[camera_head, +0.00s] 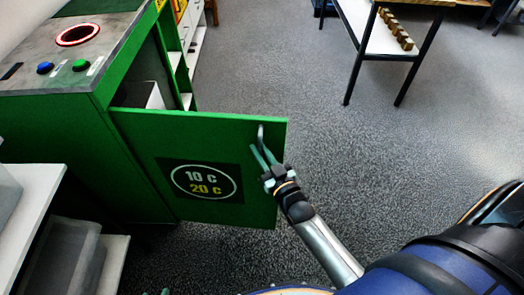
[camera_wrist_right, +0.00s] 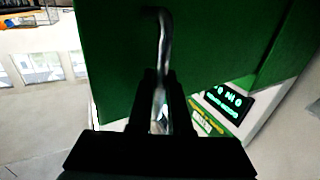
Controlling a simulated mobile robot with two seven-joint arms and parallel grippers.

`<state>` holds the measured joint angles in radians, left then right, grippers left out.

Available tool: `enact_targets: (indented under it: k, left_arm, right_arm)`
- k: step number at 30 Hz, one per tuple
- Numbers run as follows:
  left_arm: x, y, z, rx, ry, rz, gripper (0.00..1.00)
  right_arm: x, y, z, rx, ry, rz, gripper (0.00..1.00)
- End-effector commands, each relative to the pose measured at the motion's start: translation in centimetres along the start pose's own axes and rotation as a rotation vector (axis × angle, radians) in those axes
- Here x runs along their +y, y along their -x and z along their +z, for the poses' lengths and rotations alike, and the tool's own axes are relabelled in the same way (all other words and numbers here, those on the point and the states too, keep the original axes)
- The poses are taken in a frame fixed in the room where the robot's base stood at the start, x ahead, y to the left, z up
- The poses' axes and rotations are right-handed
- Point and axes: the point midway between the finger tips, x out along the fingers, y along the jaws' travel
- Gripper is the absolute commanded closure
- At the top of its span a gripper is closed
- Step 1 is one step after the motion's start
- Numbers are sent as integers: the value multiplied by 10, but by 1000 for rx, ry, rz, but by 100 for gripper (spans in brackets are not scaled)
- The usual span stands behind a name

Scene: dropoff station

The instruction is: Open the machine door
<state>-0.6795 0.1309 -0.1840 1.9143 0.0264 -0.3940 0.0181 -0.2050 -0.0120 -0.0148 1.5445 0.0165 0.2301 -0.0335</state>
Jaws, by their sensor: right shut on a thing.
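The green machine (camera_head: 75,125) stands at the left in the head view. Its green door (camera_head: 135,125), with a "10 c 20 c" label (camera_head: 203,182), is swung out from the body, and a gap shows behind it. A metal handle (camera_head: 261,135) is at the door's outer edge. My right gripper (camera_head: 264,160) is shut on the handle. The right wrist view also shows the handle (camera_wrist_right: 162,40) running down between the fingers (camera_wrist_right: 162,105), against the green door (camera_wrist_right: 115,50).
A white shelf unit (camera_head: 35,205) with clear bins stands at the lower left, close to the machine. A dark-legged table (camera_head: 385,42) with wooden blocks is at the top right. Grey carpet floor (camera_head: 420,150) right of the door is clear.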

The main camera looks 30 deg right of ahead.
Motion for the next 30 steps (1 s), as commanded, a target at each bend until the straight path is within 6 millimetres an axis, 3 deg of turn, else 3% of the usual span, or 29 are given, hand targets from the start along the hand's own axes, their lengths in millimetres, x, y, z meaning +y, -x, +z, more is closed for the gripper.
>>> enact_targets:
  k: [12, 13, 21, 30]
  left_arm:
    - [0, 0, 0, 1, 0, 0, 50]
    - [0, 0, 0, 1, 0, 0, 50]
    - [0, 0, 0, 1, -1, 0, 50]
    - [0, 0, -1, 1, -1, 0, 50]
  right_arm:
    - [-6, -2, -2, 4, -1, -9, 100]
    - [-6, -2, -2, 4, -1, -9, 82]
    - [-4, -1, -1, 3, -1, -6, 53]
    - [-2, 2, 0, 1, -1, -4, 53]
